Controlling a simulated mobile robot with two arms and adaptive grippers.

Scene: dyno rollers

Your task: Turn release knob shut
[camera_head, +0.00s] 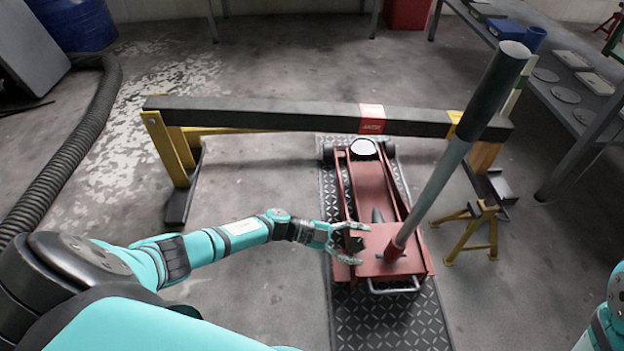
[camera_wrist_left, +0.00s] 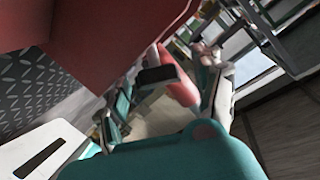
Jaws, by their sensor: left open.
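The red floor jack (camera_head: 372,190) stands on a dark tread-plate mat (camera_head: 386,328). Its long handle (camera_head: 445,180) leans up to the right from a red socket. My left gripper (camera_head: 352,243) is open at the left side of the jack's rear body, its fingers pointing right. A small dark piece shows between the fingers in the head view; I cannot tell whether it is the release knob or a finger pad. In the left wrist view a dark block (camera_wrist_left: 158,75) and a pinkish-red rounded part (camera_wrist_left: 181,90) show between the fingers. My right gripper is out of view.
A dark beam (camera_head: 270,113) on yellow stands crosses above the jack's front. A yellow jack stand (camera_head: 474,232) is to the right. A workbench (camera_head: 565,90) runs along the right edge. A ribbed hose (camera_head: 75,150) lies at left.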

